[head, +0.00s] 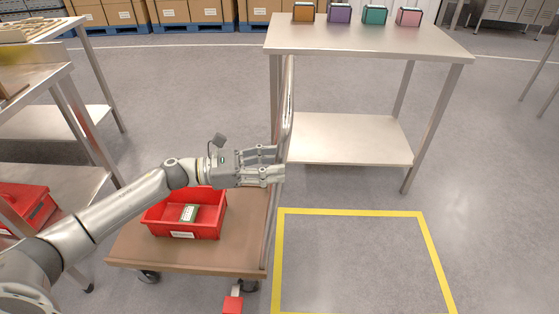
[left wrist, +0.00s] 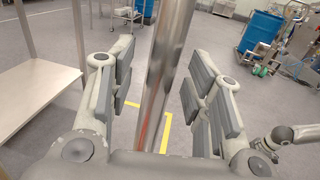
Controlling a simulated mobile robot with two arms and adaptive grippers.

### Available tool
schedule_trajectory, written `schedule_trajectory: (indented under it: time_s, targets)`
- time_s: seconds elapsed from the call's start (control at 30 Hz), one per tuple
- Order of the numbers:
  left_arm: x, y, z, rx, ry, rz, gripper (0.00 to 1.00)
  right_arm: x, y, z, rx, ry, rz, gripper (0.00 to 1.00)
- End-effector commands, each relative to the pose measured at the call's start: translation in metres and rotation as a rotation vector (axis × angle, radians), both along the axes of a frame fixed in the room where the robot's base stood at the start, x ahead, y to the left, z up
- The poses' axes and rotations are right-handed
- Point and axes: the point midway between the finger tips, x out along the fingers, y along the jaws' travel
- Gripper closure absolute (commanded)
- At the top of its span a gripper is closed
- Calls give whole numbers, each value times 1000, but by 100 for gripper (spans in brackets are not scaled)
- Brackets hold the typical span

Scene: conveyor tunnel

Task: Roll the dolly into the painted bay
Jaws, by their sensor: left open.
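The dolly (head: 185,255) is a brown platform on casters, standing just left of the painted bay. Its upright metal handle (head: 289,105) rises along its right edge. The bay is a yellow outline (head: 350,212) on the grey floor, empty inside; its near edge is partly cut off by the picture. My left gripper (head: 274,164) is open at the handle. In the left wrist view the handle post (left wrist: 168,75) stands between the spread fingers, with gaps on both sides. No right gripper shows in the head view.
A red bin (head: 211,220) holding a green and white item sits on the dolly. A steel table (head: 370,42) with several coloured boxes stands beyond the bay. Steel benches (head: 60,180) are at left. A red pedal (head: 232,305) is near the dolly's front. Floor right of the bay is clear.

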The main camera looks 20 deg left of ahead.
Motion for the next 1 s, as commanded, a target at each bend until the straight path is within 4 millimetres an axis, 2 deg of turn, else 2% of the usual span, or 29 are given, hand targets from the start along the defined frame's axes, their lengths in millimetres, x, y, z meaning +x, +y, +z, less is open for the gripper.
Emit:
schedule_trajectory:
  time_s: [0.2, 0.5, 0.83, 1.0]
  targets:
    - [8, -16, 0, 1, 0, 0, 54, -5, -1, -6, 0, 3, 1, 60]
    - [9, -17, 0, 1, 0, 1, 55, -5, -1, -7, -1, 4, 1, 60]
    - [9, -17, 0, 1, 0, 1, 98, -6, -1, -7, -1, 5, 1, 60]
    - [9, -17, 0, 1, 0, 1, 100, -5, -1, -7, -1, 5, 1, 60]
